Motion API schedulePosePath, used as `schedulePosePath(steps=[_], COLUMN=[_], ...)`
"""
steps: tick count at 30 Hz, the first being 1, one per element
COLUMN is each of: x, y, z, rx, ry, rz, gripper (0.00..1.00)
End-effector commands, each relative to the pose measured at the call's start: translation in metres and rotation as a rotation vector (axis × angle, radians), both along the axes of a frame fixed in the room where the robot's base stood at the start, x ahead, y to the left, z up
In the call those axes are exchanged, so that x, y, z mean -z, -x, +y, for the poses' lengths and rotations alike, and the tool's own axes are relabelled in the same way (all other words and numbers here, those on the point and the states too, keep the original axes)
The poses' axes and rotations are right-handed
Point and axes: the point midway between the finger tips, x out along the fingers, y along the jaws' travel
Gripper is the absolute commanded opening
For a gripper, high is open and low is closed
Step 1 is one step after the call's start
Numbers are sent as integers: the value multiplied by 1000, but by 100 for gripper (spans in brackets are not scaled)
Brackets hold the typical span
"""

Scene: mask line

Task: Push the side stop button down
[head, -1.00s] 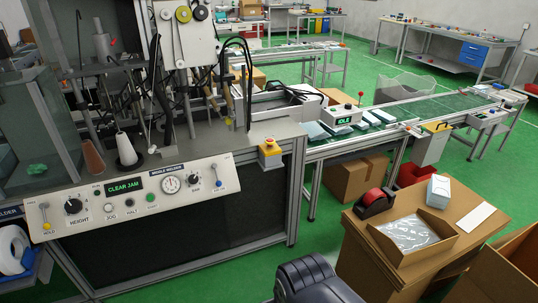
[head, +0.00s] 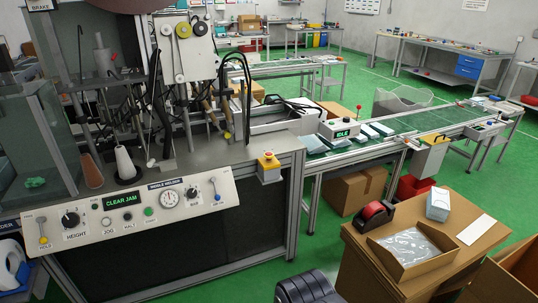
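The side stop button (head: 268,156) is a small orange-red knob on top of a yellow box (head: 269,170). The box is fixed to the right front corner of the machine table, at the edge of its frame. The button's top faces up and nothing covers it. Whether it is pressed or raised is too small to tell. My gripper is not in view. A dark rounded part (head: 307,288) at the bottom edge looks like part of my own arm.
The machine's control panel (head: 132,209) reads "CLEAR JAM". A conveyor (head: 425,125) with an "IDLE" display (head: 343,133) runs to the right. A cardboard-topped table (head: 360,255) with a tape dispenser (head: 374,214) stands front right. Green floor (head: 325,235) lies open between it and the machine.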

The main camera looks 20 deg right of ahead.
Motion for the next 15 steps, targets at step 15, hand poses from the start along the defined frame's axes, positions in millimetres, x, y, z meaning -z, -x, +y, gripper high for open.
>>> schedulePosePath(steps=[15], x=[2], y=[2], z=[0], rx=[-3], ry=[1], rz=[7], gripper=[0])
